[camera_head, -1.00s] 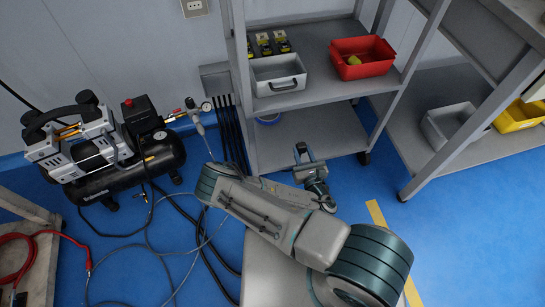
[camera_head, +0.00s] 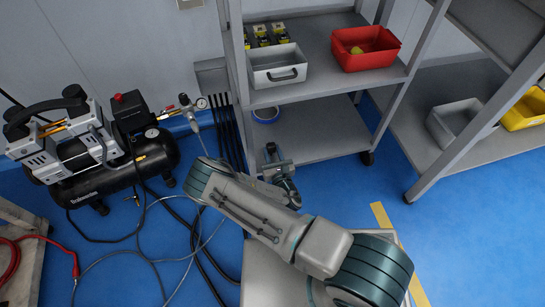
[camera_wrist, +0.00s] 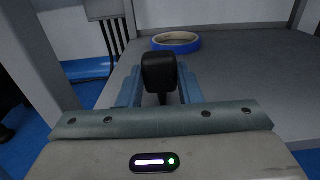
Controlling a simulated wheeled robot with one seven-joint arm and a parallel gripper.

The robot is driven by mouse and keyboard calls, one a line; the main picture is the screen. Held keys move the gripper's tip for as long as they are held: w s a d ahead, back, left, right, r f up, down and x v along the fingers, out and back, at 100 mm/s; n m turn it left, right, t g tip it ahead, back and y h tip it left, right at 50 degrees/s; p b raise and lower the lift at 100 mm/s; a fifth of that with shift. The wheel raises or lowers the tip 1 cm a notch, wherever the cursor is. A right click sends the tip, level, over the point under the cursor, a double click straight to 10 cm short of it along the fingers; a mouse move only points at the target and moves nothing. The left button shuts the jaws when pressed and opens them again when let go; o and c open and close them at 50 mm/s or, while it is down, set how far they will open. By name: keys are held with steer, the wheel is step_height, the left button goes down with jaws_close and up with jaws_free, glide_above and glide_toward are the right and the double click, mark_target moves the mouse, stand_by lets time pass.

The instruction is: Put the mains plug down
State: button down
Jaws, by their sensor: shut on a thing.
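The mains plug (camera_wrist: 160,72) is black and shows in the wrist view, upright between the blue-grey fingers of my gripper (camera_wrist: 160,88). My gripper is shut on it. In the head view my gripper (camera_head: 273,154) is at the left front of the lower shelf (camera_head: 325,132) of the grey rack. The plug is too small to make out there. In the wrist view the lower shelf (camera_wrist: 235,85) spreads ahead and to the right. I cannot tell whether the plug touches it.
A blue-rimmed roll (camera_wrist: 176,42) lies on the lower shelf beyond the plug. The rack's left post (camera_head: 235,75) and black hanging cables (camera_head: 229,135) are close on the left. A grey bin (camera_head: 277,70) and red bin (camera_head: 364,50) stand on the shelf above. The lower shelf's right side is clear.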

steer(key=shift+f, duration=0.65)
steer(key=shift+f, duration=0.1)
steer(key=shift+f, duration=0.5)
steer(key=c, duration=1)
jaws_free()
